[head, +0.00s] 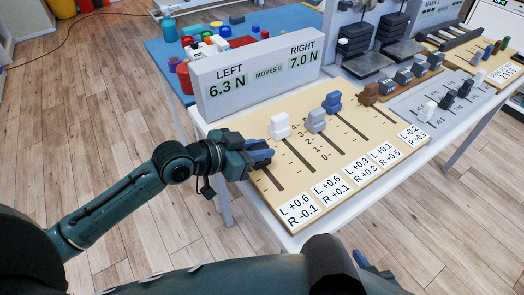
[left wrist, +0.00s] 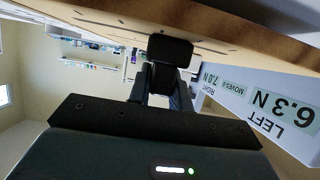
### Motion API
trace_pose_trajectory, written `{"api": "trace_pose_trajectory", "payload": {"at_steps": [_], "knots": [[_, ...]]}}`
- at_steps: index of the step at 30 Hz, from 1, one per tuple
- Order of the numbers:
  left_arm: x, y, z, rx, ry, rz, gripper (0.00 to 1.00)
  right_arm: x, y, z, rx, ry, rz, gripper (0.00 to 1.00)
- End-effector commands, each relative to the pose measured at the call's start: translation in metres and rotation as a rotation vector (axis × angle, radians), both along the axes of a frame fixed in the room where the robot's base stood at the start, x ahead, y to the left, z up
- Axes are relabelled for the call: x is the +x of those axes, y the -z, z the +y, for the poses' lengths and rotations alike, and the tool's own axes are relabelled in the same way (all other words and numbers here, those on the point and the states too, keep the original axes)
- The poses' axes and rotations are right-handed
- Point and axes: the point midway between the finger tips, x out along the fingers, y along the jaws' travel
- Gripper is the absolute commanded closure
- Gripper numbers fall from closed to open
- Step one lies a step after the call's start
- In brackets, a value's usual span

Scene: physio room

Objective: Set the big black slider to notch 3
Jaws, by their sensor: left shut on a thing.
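The big black slider's knob (left wrist: 170,50) sits between the fingers of my left gripper in the left wrist view. In the head view my left gripper (head: 262,158) is shut at the leftmost slot of the tan slider board (head: 240,132), and its fingers hide the knob. The slot (head: 272,179) shows in front of the gripper. I cannot read which notch the knob is at. Scale numbers 0 to 4 are printed farther right on the board. A small part of my right gripper (head: 368,264) seems to show at the bottom, its jaws unclear.
White (head: 280,125), grey (head: 316,120), blue (head: 332,102) and brown (head: 369,92) knobs stand in the neighbouring slots. A display box (head: 255,76) behind reads LEFT 6.3 N, RIGHT 7.0 N, MOVES 0. A grey panel with smaller knobs (head: 430,110) lies to the right.

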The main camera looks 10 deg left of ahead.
Motion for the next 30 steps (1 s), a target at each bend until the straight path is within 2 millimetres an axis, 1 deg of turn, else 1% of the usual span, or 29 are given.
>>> {"api": "trace_pose_trajectory", "payload": {"at_steps": [1,3,12,13,20,27,30], "knots": [[0.0072,0.0008,0.0077,0.008,-0.003,-0.003,1.00,0.0000,0.0026,0.0002,0.002,0.000,0.001,0.64],[0.0119,0.0000,0.0123,0.005,-0.004,-0.004,1.00,0.0000,0.0032,0.0002,0.005,0.001,0.002,0.64],[0.0129,-0.0006,0.0132,0.002,-0.003,-0.002,1.00,0.0009,-0.0003,0.0004,0.008,0.002,-0.005,0.64],[0.0129,-0.0006,0.0132,0.002,-0.003,-0.002,0.78,0.0010,-0.0006,0.0003,0.008,0.002,-0.005,0.64],[0.0128,-0.0008,0.0130,0.001,-0.002,-0.001,0.59,0.0011,-0.0007,0.0002,0.008,0.003,-0.006,0.64],[0.0124,-0.0009,0.0132,0.001,-0.002,-0.001,0.58,0.0010,-0.0004,0.0000,0.008,0.003,-0.005,0.64],[0.0094,-0.0023,0.0170,0.002,-0.003,-0.002,0.58,0.0009,0.0002,-0.0001,0.007,0.003,-0.004,0.64]]}}
